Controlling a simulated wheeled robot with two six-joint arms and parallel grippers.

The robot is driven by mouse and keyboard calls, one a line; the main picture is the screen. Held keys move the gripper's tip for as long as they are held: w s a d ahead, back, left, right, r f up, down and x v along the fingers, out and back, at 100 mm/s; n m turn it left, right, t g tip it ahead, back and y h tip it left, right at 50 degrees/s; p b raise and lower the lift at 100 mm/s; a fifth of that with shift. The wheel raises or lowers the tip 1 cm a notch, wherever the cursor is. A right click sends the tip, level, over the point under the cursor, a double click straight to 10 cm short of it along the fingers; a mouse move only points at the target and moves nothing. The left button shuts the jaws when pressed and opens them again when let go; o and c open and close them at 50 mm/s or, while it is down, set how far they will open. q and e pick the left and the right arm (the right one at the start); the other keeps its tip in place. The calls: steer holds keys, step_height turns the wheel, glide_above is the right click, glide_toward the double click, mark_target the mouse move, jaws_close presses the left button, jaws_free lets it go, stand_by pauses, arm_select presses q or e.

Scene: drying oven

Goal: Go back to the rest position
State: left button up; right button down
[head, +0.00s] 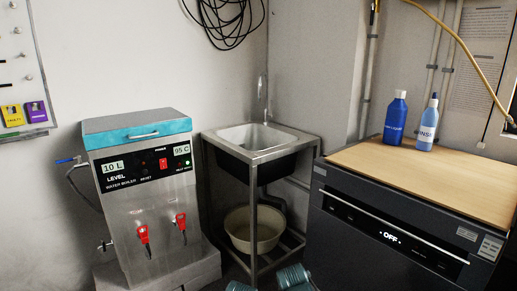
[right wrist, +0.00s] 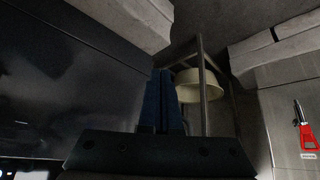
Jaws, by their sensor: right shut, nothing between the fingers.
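My right gripper (right wrist: 162,74) shows in the right wrist view with its two dark blue fingers together and nothing between them. It is in open air, with the dark oven front on the left of that view and the sink stand beyond its tips. In the head view the drying oven (head: 345,238) stands at the right with its door shut and its display reading OFF. Two blue-grey parts at the bottom edge of the head view look like parts of my arms. I cannot make out a left gripper.
A water boiler (head: 154,217) with red taps stands left. A sink (head: 259,137) on a metal stand (head: 254,215) is in the middle, with a cream basin (head: 240,237) below. A blue bottle (head: 395,120) and a rinse bottle (head: 427,127) stand on the wooden top (head: 465,180).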

steer(key=s+a+f+n+g, duration=0.2)
steer(key=s+a+n+g, duration=0.15)
steer(key=s, duration=0.55)
steer(key=s+a+f+n+g, duration=0.1)
steer(key=s+a+n+g, duration=0.2)
steer(key=s, duration=0.6)
step_height(320, 180, up, 37)
steer(key=p, duration=3.8)
steer(key=shift+w+d+r, duration=0.2)
steer(key=shift+w+d, duration=0.1)
steer(key=shift+d, duration=0.15)
